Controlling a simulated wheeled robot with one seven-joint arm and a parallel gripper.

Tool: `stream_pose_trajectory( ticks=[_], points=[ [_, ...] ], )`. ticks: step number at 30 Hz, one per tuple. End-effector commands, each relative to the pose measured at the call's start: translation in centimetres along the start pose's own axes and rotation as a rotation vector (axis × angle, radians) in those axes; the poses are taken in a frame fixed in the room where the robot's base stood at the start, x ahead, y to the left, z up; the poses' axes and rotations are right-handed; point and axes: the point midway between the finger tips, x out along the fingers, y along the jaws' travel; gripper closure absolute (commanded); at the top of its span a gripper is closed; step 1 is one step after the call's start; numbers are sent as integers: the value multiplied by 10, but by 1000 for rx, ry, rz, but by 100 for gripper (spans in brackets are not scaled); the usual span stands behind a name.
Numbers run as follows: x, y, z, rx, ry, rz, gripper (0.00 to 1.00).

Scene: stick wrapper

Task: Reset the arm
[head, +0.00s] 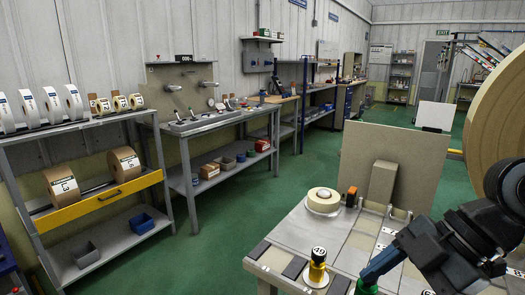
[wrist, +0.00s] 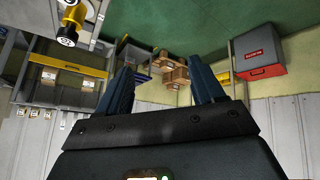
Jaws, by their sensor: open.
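My gripper (head: 372,272) is at the lower right of the head view, over the near part of the grey workbench (head: 285,232). Its dark arm comes in from the right edge. In the wrist view my gripper (wrist: 162,75) shows two blue fingers spread wide apart with nothing between them. Past the fingers the wrist view looks out at the room, which appears upside down.
On the bench are a tape roll (head: 323,200), a yellow-and-black piece marked 49 (head: 317,265) and an upright panel (head: 393,160). A huge roll (head: 497,125) stands at right. Shelving (head: 90,205) is at left. Green floor (head: 225,235) between is clear.

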Motion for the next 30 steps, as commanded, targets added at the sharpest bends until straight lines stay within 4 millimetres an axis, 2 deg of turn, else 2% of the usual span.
stream_pose_trajectory(
  ticks=[9, 15, 19, 23, 26, 30],
  points=[
    [35, 41, -72, 163, 299, 274, 32],
    [47, 61, -106, 367, 523, 468, 32],
    [54, 64, -113, 519, 643, 577, 32],
    [64, 59, -110, 681, 735, 676, 32],
    [72, 49, -101, 806, 784, 750, 32],
    [87, 24, -84, 973, 821, 849, 32]
  ],
)
